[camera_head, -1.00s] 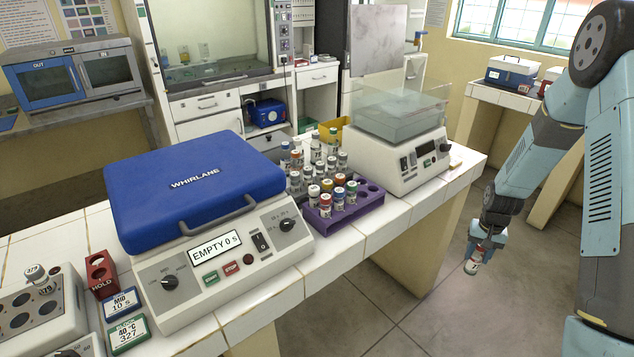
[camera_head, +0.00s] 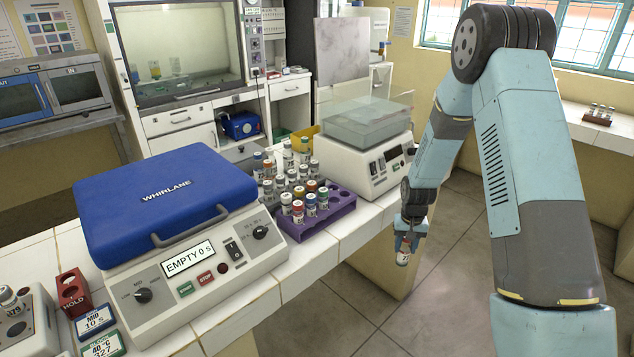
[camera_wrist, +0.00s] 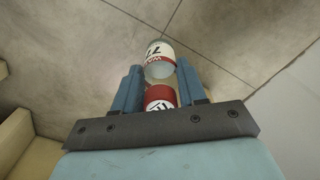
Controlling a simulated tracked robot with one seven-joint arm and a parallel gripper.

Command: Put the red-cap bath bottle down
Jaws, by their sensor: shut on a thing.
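My gripper (camera_head: 405,243) is shut on a small red-cap bottle (camera_head: 403,258) and holds it in the air in front of the bench's near edge, over the floor. In the wrist view the bottle (camera_wrist: 160,62) has a white label with dark print and a red band, and its red cap (camera_wrist: 160,98) sits between the two blue fingers. The fingers (camera_wrist: 158,92) are on either side of it. The bottom end points away from my wrist. The purple rack (camera_head: 330,217) on the bench holds several bottles and has empty holes on its right side.
A blue-lidded WHIRLANE machine (camera_head: 165,195) reading EMPTY 0 s stands left of the rack. A white machine with a clear water bath (camera_head: 367,125) stands behind it. A red HOLD holder (camera_head: 72,292) and a grey block (camera_head: 25,330) are at the lower left. Bare tiles (camera_head: 345,238) line the bench's front edge.

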